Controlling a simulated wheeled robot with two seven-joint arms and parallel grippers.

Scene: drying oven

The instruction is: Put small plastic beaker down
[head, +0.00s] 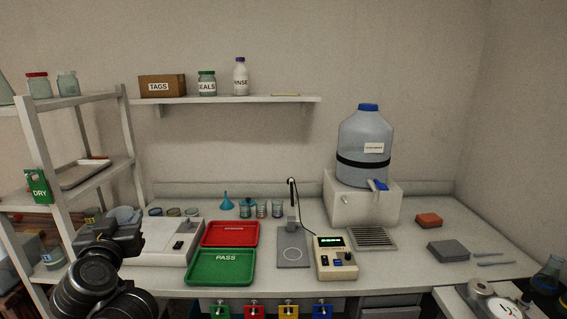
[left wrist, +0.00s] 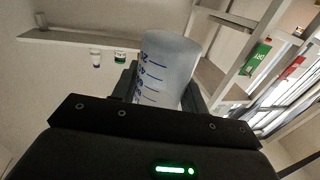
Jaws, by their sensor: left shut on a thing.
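The small plastic beaker (left wrist: 166,68) is translucent with blue graduation marks and fills the middle of the left wrist view. My left gripper (left wrist: 160,95) is shut on it, with dark fingers on either side. In the head view my left gripper (head: 128,228) is at the left, in front of the shelf rack and beside the white bench device. A pale bluish part of the beaker (head: 122,213) shows just behind the gripper, largely hidden by it. Whether the beaker touches any surface cannot be told. My right gripper is not in view.
A white flat device (head: 160,246), a red tray (head: 230,233) and a green PASS tray (head: 221,267) lie right of my gripper. Small glass beakers (head: 261,209) and a blue funnel (head: 227,201) stand behind. The shelf rack (head: 42,150) is close on the left.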

